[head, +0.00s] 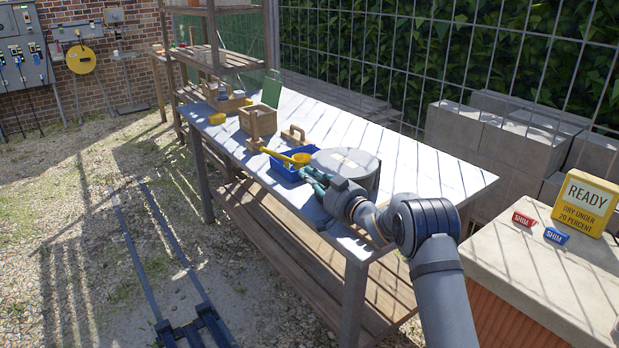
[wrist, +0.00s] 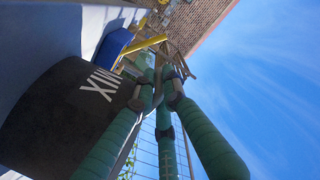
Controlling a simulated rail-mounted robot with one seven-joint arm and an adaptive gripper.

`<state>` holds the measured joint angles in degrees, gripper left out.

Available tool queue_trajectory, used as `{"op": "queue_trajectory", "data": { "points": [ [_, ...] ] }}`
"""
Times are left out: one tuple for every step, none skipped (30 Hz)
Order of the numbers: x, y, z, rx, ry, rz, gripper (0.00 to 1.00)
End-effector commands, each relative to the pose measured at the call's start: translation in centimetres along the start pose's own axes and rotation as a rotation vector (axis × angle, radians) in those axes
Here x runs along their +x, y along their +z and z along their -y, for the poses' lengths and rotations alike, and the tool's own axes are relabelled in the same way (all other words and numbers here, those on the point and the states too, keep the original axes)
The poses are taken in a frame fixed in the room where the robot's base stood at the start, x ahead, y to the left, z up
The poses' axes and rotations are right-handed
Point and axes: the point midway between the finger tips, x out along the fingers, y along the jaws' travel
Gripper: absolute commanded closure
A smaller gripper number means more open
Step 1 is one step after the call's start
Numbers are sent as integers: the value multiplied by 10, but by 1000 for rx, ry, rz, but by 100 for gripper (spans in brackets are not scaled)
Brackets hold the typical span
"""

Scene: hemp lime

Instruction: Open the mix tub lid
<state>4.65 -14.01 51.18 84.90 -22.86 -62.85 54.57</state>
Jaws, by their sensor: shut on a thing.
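The mix tub (head: 371,184) is a round grey tub on the near part of the workbench. Its lid (head: 346,159) lies about level on top, seen from above. In the wrist view the dark tub wall (wrist: 55,125) fills the left side, with white MIX lettering. My gripper (head: 314,180) has green fingers and is at the tub's left front side. In the wrist view my gripper (wrist: 160,86) has its fingers drawn together at the tub's rim, shut on what looks like the lid's edge or handle. The fingers hide the exact contact.
A blue tray (head: 287,168) with a yellow scoop (head: 297,158) stands just left of the tub. A wooden box (head: 257,121) and a wooden float (head: 293,135) are farther back. The bench (head: 430,165) is clear to the tub's right. A mesh fence stands behind it.

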Motion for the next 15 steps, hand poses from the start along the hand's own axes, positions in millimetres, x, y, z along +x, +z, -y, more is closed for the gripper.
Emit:
{"op": "queue_trajectory", "data": {
  "points": [
    [0, 5, 1, 3, -2, 8, 100],
    [0, 5, 1, 3, -2, 8, 100],
    [0, 5, 1, 3, -2, 8, 88],
    [0, 5, 1, 3, -2, 8, 86],
    [0, 5, 1, 3, -2, 9, 85],
    [0, 5, 1, 3, -1, 8, 82],
    [0, 5, 1, 3, -1, 8, 80],
    [0, 4, 1, 3, -1, 8, 79],
    [0, 4, 1, 3, -1, 7, 76],
    [0, 4, 0, 3, -1, 7, 75],
    [0, 4, 0, 3, -1, 6, 73],
    [0, 3, 0, 3, -1, 6, 72],
    [0, 3, 0, 2, 0, 5, 72],
    [0, 3, 0, 2, 0, 5, 72],
    [0, 3, 0, 2, 0, 4, 72]
  ]
}}
